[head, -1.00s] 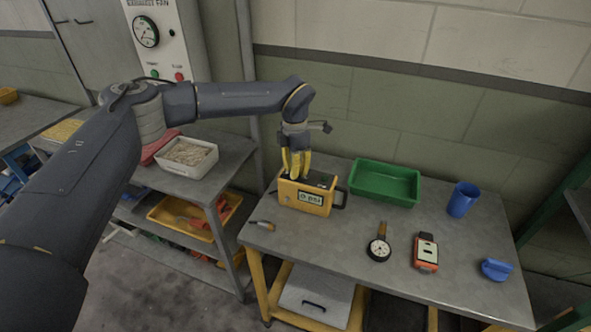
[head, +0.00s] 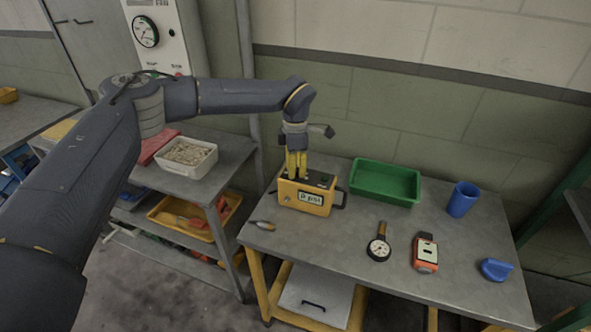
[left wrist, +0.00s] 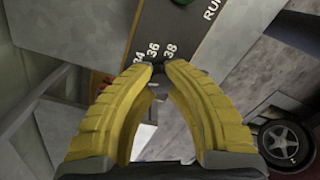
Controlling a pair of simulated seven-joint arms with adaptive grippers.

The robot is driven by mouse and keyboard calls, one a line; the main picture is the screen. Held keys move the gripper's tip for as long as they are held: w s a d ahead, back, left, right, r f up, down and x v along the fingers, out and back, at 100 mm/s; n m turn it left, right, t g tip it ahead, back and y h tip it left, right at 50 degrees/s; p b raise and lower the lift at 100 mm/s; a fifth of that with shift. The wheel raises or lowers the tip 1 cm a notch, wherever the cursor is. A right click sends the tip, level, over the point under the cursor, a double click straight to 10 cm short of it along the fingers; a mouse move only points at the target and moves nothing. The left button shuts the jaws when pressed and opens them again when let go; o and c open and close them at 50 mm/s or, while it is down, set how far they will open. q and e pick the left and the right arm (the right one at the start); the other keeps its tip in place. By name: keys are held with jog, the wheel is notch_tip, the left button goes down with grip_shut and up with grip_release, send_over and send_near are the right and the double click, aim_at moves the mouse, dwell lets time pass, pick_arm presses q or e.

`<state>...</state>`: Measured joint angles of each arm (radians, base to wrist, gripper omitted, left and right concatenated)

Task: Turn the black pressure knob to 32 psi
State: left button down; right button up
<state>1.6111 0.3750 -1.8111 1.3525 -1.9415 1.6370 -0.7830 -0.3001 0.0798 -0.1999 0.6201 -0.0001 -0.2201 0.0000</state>
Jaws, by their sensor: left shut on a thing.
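The yellow inflator box (head: 303,198) stands on the grey table, with a small display (head: 310,197) on its front that seems to read 0 psi. My left gripper (head: 297,177) points straight down onto the box's dark top panel. In the left wrist view the yellow fingertips (left wrist: 158,68) meet around the black knob (left wrist: 158,67), which is mostly hidden between them. The numbers 34, 36 and 38 show on the dark panel (left wrist: 185,30) just beyond the tips, with part of the word RUN further off. My right gripper is in no view.
A green tray (head: 385,182) stands right of the box, and a blue cup (head: 462,199) beyond it. A round gauge (head: 379,248), an orange handheld device (head: 425,252) and a blue object (head: 495,269) lie on the table. A small tool (head: 262,225) lies before the box.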

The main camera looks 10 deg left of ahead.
pick_arm(q)
jog(key=c, duration=1.1)
grip_release()
jog(key=shift+c, duration=0.2)
jog(key=shift+r, duration=0.1)
notch_tip(320, 180, up, 12)
jog(key=shift+w, duration=0.2)
